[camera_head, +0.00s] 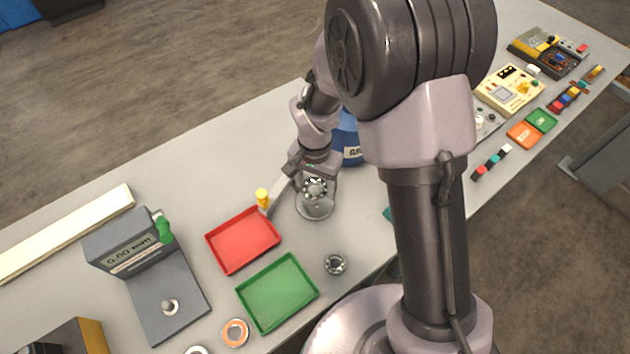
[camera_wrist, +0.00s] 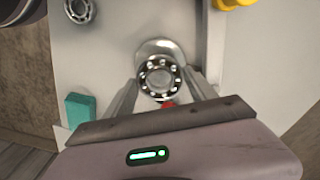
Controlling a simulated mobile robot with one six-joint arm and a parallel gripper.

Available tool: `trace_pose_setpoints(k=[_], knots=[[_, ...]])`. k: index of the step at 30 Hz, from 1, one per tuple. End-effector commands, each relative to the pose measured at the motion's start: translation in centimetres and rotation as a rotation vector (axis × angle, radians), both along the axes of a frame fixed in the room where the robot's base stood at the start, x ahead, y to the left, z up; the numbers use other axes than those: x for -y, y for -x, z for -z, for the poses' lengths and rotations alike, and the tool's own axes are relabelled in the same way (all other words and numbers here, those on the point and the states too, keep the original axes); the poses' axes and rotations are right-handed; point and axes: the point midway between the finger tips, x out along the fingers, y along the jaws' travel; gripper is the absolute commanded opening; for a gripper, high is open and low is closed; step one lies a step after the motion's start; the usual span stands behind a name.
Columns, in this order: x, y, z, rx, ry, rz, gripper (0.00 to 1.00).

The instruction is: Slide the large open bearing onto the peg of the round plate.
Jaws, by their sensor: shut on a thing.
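The large open bearing (camera_head: 316,188) is a steel ring with visible balls. My gripper (camera_head: 310,184) is shut on it and holds it over the round plate (camera_head: 316,212). In the wrist view the bearing (camera_wrist: 158,79) sits between my two fingertips (camera_wrist: 160,85), its face toward the camera. The metal round plate (camera_wrist: 158,46) shows behind and beyond it, partly covered by the bearing. The peg cannot be made out, so I cannot tell whether the bearing is around it or above it.
A red tray (camera_head: 243,241) and green tray (camera_head: 278,293) lie to the left. A smaller bearing (camera_head: 335,264) lies nearer me. A yellow object (camera_head: 262,197) stands left of my gripper, a blue container (camera_head: 348,140) behind it. A teal block (camera_wrist: 80,107) shows in the wrist view.

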Motion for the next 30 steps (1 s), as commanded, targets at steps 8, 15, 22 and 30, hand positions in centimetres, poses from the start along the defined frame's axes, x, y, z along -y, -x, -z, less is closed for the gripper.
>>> trace_pose_setpoints(k=[8,15,22,30], knots=[[0.0,0.0,2.2,0.0,0.0,0.001,0.29],[0.0,0.0,2.0,0.0,0.0,0.001,0.29],[0.0,0.0,2.6,0.0,0.0,0.001,0.29],[0.0,0.0,3.0,0.0,0.0,0.001,0.29]])
